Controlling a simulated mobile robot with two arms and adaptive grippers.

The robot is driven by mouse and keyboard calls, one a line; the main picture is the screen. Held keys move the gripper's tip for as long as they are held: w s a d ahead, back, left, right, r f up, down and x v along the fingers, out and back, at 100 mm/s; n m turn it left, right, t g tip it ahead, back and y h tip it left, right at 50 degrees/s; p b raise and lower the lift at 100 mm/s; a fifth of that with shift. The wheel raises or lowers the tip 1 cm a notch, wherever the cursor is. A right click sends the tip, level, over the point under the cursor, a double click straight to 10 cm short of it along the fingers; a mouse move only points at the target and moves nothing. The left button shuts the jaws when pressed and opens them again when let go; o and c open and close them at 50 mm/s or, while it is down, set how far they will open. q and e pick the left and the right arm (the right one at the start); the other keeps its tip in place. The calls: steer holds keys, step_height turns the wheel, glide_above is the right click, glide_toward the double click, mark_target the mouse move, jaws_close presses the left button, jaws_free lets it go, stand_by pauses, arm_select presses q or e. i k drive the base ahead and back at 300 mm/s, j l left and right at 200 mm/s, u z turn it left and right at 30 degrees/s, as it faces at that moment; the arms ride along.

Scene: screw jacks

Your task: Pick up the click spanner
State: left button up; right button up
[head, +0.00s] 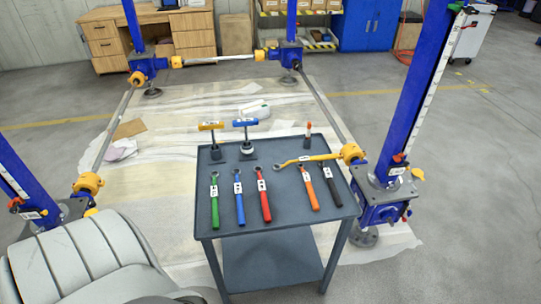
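Several spanners with coloured handles lie in a row on a dark grey cart (233,167): a green one (215,206), a blue one (239,203), a red one (264,200), an orange one (309,190) and a black one (332,184). Each has a small white label, too small to read. A longer yellow spanner (306,159) lies crosswise at the cart's back right. I cannot tell which is the click spanner. Neither of my grippers shows in the head view.
Two T-handled tools, yellow (211,126) and blue (246,123), stand at the cart's back. An orange-tipped tool (308,130) stands right of them. A blue screw jack (383,192) is close at the right. A grey padded form (95,262) fills the bottom left.

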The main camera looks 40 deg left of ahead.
mark_target(261, 184)
steer(key=i+j+u, duration=0.1)
steer(key=i+u, duration=0.6)
steer(key=u, duration=0.15)
